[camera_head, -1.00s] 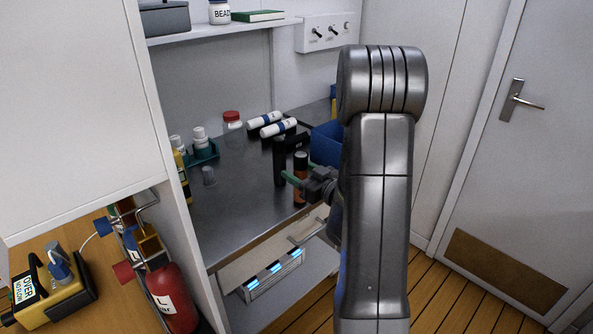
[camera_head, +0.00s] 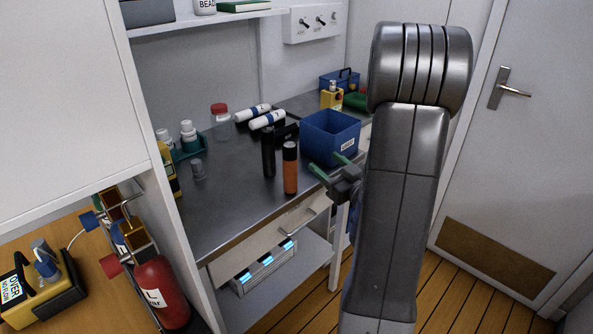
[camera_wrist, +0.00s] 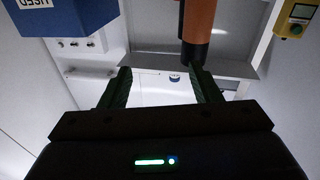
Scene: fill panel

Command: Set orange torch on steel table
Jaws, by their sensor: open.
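The orange torch (camera_head: 290,168) has an orange body and a black head. It stands upright on the steel table (camera_head: 225,205), near its front edge. My gripper (camera_head: 331,168) is open and empty, to the right of the torch and apart from it in the head view. In the wrist view the orange torch (camera_wrist: 198,25) shows at the top, beyond the open fingers (camera_wrist: 160,90) and nearer the right one. Its far end is cut off by the frame.
A black torch (camera_head: 268,152) stands just left of the orange one. A blue bin (camera_head: 331,137) is behind my gripper. White bottles (camera_head: 188,135), a red-capped jar (camera_head: 220,118) and white cylinders (camera_head: 267,120) stand or lie farther back. The table's front left is clear.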

